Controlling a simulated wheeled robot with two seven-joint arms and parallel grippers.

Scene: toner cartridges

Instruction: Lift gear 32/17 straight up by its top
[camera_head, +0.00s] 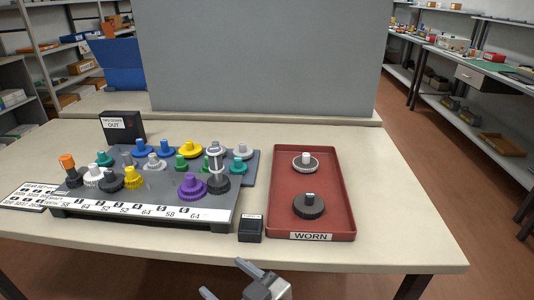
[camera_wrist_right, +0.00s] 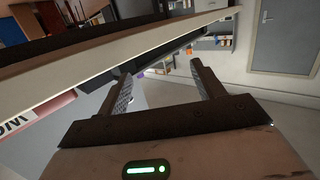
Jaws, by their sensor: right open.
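Several coloured gears with top hubs stand on a dark grey rack (camera_head: 140,211) in the head view; no marking 32/17 is legible, so I cannot tell which is gear 32/17. Among them are a purple gear (camera_head: 191,188), a yellow gear (camera_head: 133,180) and a white gear (camera_head: 93,176). A light grey gear (camera_head: 305,164) and a dark grey gear (camera_head: 309,208) sit in a red tray (camera_head: 348,200) labelled WORN. My right gripper (camera_head: 224,278) is open and empty in front of the table edge; its fingers show apart in the right wrist view (camera_wrist_right: 160,78). My left gripper is out of view.
A small black box (camera_head: 251,229) stands between the rack and the tray. A black box (camera_head: 122,127) labelled OUT stands behind the rack. A label sheet (camera_head: 28,196) lies at the left. A large grey panel (camera_head: 265,55) rises behind the table. The table's right side is clear.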

